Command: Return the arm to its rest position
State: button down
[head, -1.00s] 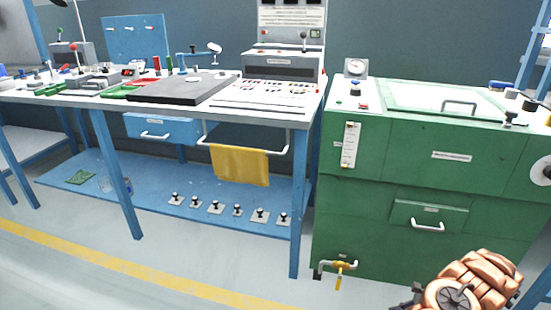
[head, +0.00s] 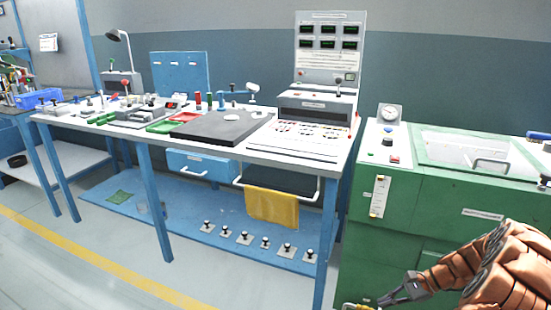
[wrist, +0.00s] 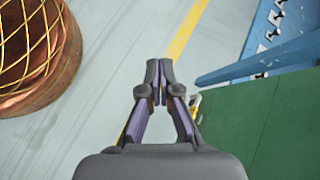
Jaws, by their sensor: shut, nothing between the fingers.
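My gripper (wrist: 154,80) points down over the floor in the wrist view, its fingertips together with nothing between them. In the head view my gripper (head: 384,302) shows at the lower right, at the end of my copper-coloured arm, in front of the green cabinet (head: 408,235). In the wrist view the green cabinet (wrist: 290,125) lies to the right of the fingers, with a yellow valve part (wrist: 195,103) close beside them. I cannot tell whether the fingers touch it.
A workbench (head: 140,137) with blue legs stands left of the cabinet, holding a dark plate (head: 222,127) and a control panel (head: 318,113). A yellow cloth (head: 272,208) hangs from its rail. The floor (head: 60,270) in front is clear. A ribbed copper shape (wrist: 38,55) fills the wrist view's upper left.

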jog(key=s+a+r+n+g+h+p, duration=0.1)
jog(key=s+a+r+n+p, duration=0.3)
jog(key=r, duration=0.6)
jog(key=s+a+r+n+g+h+p, duration=0.15)
jog(key=s+a+r+p, duration=0.25)
jog(key=a+r, duration=0.45)
jog(key=s+a+r+n+g+h+p, duration=0.1)
jog(key=s+a+r+n+p, duration=0.25)
jog(key=r, duration=0.75)
jog(key=s+r+n+h+p, duration=0.6)
jog(key=s+r+p, duration=0.8)
jog(key=s+r, duration=0.5)
jog(key=s+d+t, duration=0.1)
jog(key=s, duration=0.2)
jog(key=shift+s+p, duration=0.3)
jog(key=shift+s, duration=0.05)
